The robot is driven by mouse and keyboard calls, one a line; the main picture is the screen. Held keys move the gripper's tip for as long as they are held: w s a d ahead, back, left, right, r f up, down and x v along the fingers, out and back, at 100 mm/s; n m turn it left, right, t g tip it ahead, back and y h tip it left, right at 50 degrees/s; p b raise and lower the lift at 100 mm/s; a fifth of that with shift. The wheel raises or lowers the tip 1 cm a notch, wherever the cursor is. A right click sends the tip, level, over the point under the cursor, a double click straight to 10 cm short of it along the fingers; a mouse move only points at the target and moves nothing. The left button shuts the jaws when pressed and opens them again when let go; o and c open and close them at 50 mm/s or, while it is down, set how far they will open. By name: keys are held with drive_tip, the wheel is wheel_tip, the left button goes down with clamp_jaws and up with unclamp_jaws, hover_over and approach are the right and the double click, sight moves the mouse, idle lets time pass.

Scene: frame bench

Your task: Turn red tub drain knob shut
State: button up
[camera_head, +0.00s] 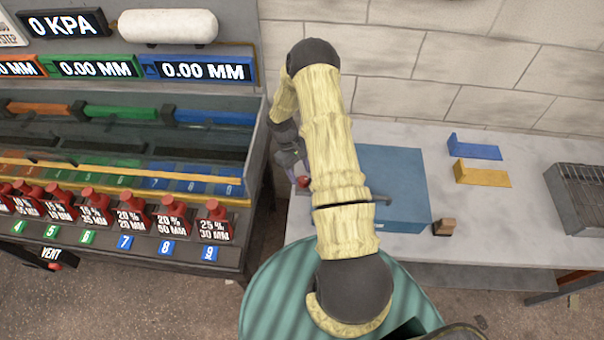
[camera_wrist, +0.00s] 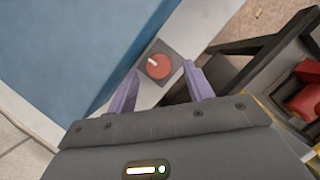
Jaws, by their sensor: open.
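The red knob (camera_wrist: 159,66) is round, has a white pointer mark, and sits on a dark square plate on the grey side of the bench. It shows in the wrist view just beyond my gripper (camera_wrist: 160,85), between its two spread purple fingers. The fingers are open and look empty; whether they touch the knob I cannot tell. In the head view the red knob (camera_head: 301,182) is a small red spot beside my gripper (camera_head: 298,172), left of the blue tub (camera_head: 405,170). My arm hides part of the tub.
A blue bracket (camera_head: 474,148), a yellow bracket (camera_head: 483,175), a small brown block (camera_head: 445,226) and a metal grate box (camera_head: 590,200) are on the bench at right. A green drum (camera_head: 268,290) stands in front.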

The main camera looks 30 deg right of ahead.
sight(303, 182)
drive_tip(key=shift+p+x, duration=0.3)
drive_tip(key=shift+x, duration=1.05)
drive_tip(key=c, duration=1)
